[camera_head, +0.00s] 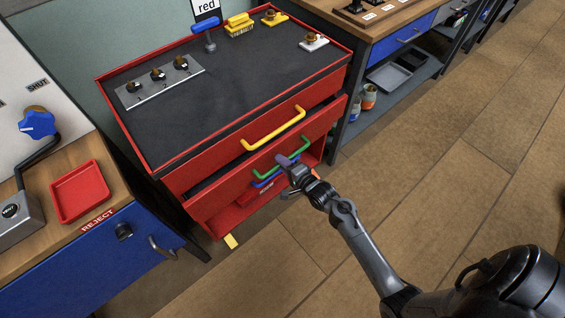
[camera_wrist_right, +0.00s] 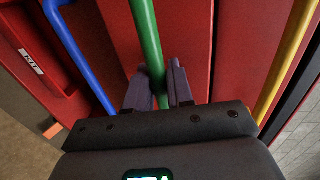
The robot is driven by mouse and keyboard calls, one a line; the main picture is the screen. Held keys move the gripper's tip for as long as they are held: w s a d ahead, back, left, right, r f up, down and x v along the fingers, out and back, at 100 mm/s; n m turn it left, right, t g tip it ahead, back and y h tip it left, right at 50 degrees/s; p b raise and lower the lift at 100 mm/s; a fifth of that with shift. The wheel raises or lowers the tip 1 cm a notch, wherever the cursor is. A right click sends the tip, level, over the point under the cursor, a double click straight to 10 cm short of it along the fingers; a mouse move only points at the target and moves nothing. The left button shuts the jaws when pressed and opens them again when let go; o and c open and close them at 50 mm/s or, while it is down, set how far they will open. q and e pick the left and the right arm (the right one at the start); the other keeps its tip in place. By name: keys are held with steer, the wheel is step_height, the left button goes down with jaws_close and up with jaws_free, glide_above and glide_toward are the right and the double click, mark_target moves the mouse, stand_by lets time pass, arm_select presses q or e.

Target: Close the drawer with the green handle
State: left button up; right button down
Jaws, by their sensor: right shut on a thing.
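The red tool cabinet (camera_head: 160,163) stands left of centre in the head view. Its drawer with the green handle (camera_head: 262,172) is pulled partly out; a dark strip of its inside shows behind the red front (camera_head: 208,207). My right gripper (camera_head: 288,162) is at the middle of the green handle. In the right wrist view the green handle (camera_wrist_right: 146,40) runs between the two fingers of the gripper (camera_wrist_right: 159,88), which are shut on it. My left gripper is not in view.
The yellow handle (camera_head: 274,129) is on the drawer above, and the blue handle (camera_head: 266,181) is below, partly hidden. A blue-fronted bench (camera_head: 140,250) stands at left with a red tray (camera_head: 80,190). Open wooden floor (camera_head: 440,150) lies to the right.

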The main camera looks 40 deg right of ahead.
steer(key=x, duration=0.4)
steer(key=shift+r, duration=0.25)
steer(key=c, duration=1.2)
jaws_free()
steer(key=shift+w, duration=0.15)
steer(key=shift+w+r, duration=0.15)
steer(key=shift+w, duration=0.05)
steer(key=p, duration=0.4)
glide_toward(274, 155)
steer(key=shift+s, duration=0.25)
